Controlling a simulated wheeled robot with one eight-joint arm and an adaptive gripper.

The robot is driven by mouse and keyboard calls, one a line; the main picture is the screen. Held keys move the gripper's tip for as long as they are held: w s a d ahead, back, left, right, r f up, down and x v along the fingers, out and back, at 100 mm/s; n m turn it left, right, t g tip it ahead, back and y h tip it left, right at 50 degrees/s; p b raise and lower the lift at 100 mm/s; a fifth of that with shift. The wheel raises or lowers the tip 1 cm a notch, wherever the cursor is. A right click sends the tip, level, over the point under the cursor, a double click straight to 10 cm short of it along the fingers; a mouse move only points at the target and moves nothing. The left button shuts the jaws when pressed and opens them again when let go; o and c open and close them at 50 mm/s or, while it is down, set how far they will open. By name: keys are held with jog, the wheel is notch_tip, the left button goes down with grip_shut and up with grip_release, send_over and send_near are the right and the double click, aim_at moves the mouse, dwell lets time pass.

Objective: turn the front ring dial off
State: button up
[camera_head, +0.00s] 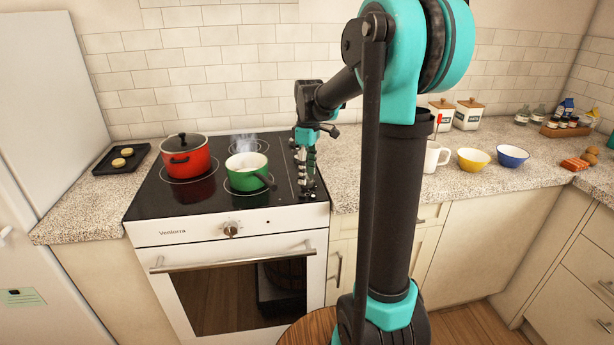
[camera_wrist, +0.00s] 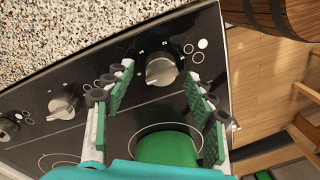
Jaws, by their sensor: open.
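The green pot (camera_head: 248,172) steams on the front right ring of the black glass cooktop (camera_head: 215,203). It also shows at the bottom of the wrist view (camera_wrist: 168,148). A row of silver dials runs along the cooktop's right side. The front dial (camera_wrist: 161,71) is nearest the barrel; its exact setting is too small to read. My gripper (camera_head: 307,182) points down over this strip. In the wrist view my gripper (camera_wrist: 166,88) is open, with one green-padded finger toward each side of the front dial. I see no clear contact with it.
A middle dial (camera_wrist: 65,103) and another (camera_wrist: 8,130) lie farther back. A red lidded pot (camera_head: 186,157) stands on the left. The oven front has its own knob (camera_head: 230,229). A wooden barrel (camera_wrist: 270,18) stands before the counter. Bowls and jars are at right.

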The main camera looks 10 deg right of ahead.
notch_tip(320, 180, up, 11)
jog(key=shift+w+d+f, duration=0.2)
jog(key=shift+w, duration=0.05)
dwell(0.3)
